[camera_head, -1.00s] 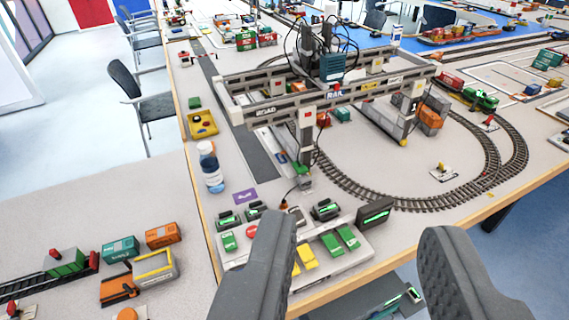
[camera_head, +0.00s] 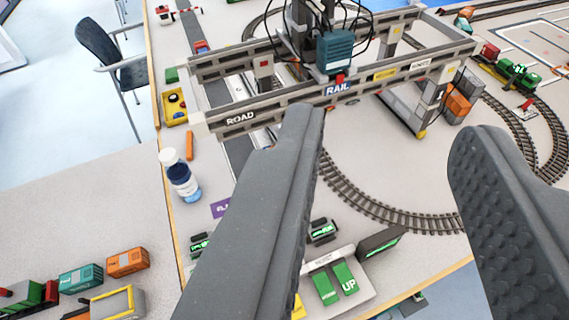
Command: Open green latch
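My gripper (camera_head: 390,128) is open and empty, its two dark grey fingers wide apart above the table. Its left finger covers the near part of the gantry crane (camera_head: 250,118) and much of the control panel. I cannot pick out a green latch for certain. Green parts near me are the green buttons (camera_head: 324,287) on the control panel (camera_head: 362,296), one marked UP, and the green-lit screen of a dark box (camera_head: 380,243) behind them. A small dark unit with a green display (camera_head: 322,230) stands just right of the left finger.
A teal container (camera_head: 335,52) hangs at the crane among black cables. Curved track (camera_head: 385,208) runs between my fingers. A green locomotive (camera_head: 518,74) is at right.

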